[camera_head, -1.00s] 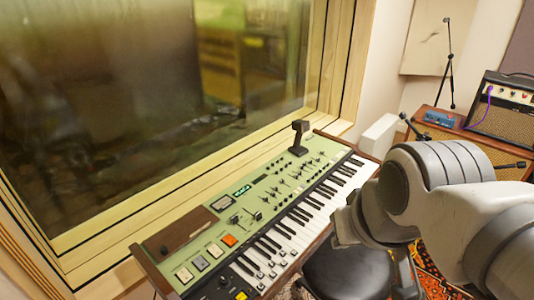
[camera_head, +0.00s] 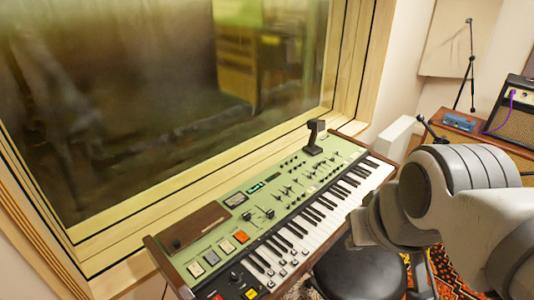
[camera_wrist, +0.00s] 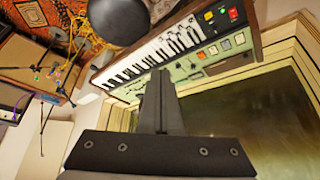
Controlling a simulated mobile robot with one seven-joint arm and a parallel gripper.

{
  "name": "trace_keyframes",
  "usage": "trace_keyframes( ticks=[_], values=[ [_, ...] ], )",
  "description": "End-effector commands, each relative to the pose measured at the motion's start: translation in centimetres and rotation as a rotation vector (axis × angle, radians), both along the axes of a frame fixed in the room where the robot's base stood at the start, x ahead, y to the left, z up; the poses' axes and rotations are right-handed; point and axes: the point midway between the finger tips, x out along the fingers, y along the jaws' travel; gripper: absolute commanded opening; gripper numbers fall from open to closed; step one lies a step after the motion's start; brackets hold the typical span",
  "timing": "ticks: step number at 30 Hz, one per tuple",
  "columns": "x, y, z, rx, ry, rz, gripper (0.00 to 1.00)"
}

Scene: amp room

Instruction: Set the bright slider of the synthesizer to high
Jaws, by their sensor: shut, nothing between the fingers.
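The synthesizer (camera_head: 222,224) stands below the window, with a green panel, white and black keys and wooden ends. It also shows tilted in the wrist view (camera_wrist: 190,66). Several small dark sliders (camera_head: 287,190) sit on its panel; their labels are too small to read, so I cannot tell which is the bright slider. My gripper (camera_wrist: 158,76) is shut and empty in the wrist view, its fingers covering part of the synthesizer's panel; I cannot tell that it touches.
A round black stool (camera_head: 358,272) is in front of the keys. An amplifier (camera_head: 515,118) and a blue box (camera_head: 458,121) are at the right back. The window (camera_head: 150,110) closes off the back.

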Motion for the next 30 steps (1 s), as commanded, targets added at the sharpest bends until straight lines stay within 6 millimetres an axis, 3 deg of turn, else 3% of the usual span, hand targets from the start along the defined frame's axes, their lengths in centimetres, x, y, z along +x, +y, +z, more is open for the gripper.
trace_keyframes(
  ticks=[4, 10, 14, 23, 30],
  values=[
    [0.0, 0.0, 0.0, 0.0, 0.0, 0.0, 0.02],
    [1.2, 0.3, -0.1, 0.005, 0.012, 0.031, 0.38],
    [4.1, 0.9, -0.3, 0.013, 0.034, 0.1, 0.6],
    [13.3, 2.5, -2.2, 0.024, 0.075, 0.3, 0.6],
    [21.1, 3.7, -5.9, 0.019, 0.092, 0.452, 0.6]
  ],
)
